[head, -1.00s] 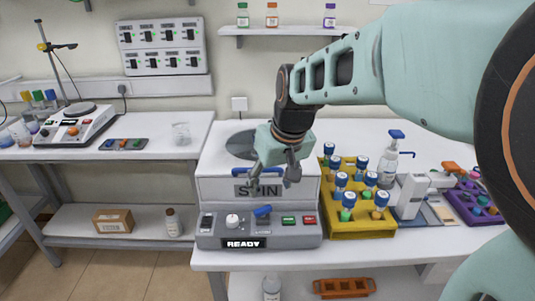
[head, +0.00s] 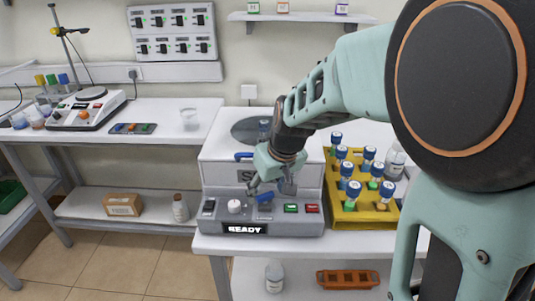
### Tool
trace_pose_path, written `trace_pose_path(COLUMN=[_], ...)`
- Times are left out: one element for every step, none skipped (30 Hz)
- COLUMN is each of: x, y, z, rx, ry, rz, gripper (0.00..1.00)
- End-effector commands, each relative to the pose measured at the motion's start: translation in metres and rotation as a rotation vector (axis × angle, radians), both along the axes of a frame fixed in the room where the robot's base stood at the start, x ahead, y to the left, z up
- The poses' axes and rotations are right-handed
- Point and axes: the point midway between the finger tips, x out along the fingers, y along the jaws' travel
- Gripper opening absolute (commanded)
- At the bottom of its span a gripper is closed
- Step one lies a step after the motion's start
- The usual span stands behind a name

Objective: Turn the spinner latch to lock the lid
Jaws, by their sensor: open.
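The spinner (head: 212,174) is a white box on the bench with a round dark window in its lid (head: 250,131). A blue handle (head: 243,156) sits at the lid's front edge. Its grey front panel carries a blue latch (head: 264,198), a white knob (head: 234,206), a green button, a red button and a display reading READY (head: 244,229). My gripper (head: 269,190) is open and points down in front of the spinner, with its fingers either side of the blue latch or just above it. I cannot tell whether they touch it. My gripper hides part of the SPIN label.
A yellow rack (head: 364,216) of blue-capped vials stands close to the right of the spinner. A bottle (head: 396,158) is behind it. A clear beaker (head: 189,119) and a small grey tray (head: 133,128) are on the left bench. A gap separates the benches.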

Motion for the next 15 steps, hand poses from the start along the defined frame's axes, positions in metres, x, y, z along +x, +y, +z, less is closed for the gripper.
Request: trace_pose_path(x=[0.0015, 0.0023, 0.0031, 0.0037, 0.0041, 0.0045, 0.0048, 0.0048, 0.0049, 0.0049, 0.0049, 0.0049, 0.0048, 0.0048, 0.0048], y=[0.0008, 0.0012, 0.0015, 0.0017, 0.0018, 0.0020, 0.0020, 0.0021, 0.0021, 0.0021, 0.0021, 0.0021, 0.0021, 0.0022, 0.0022], z=[-0.0059, -0.0077, -0.0097, -0.0108, -0.0117, -0.0125, -0.0128, -0.0130, -0.0129, -0.0128, -0.0128, -0.0128, -0.0127, -0.0127, -0.0127], rx=[-0.001, -0.001, 0.000, 0.000, -0.002, -0.001, -0.001, -0.001, -0.001, -0.001, -0.001, -0.001, -0.001, -0.001, -0.001], ry=[0.002, 0.002, 0.001, 0.001, 0.000, -0.001, -0.001, -0.001, -0.001, -0.001, -0.001, -0.001, -0.001, -0.001, 0.000], rz=[0.000, 0.000, 0.000, 0.000, 0.001, 0.001, 0.001, 0.001, 0.001, 0.001, 0.001, 0.001, 0.001, 0.001, 0.000], gripper=[0.54, 0.54, 0.54, 0.54, 0.54, 0.54, 0.54, 0.54, 0.54, 0.54, 0.54, 0.54, 0.54, 0.51, 0.47])
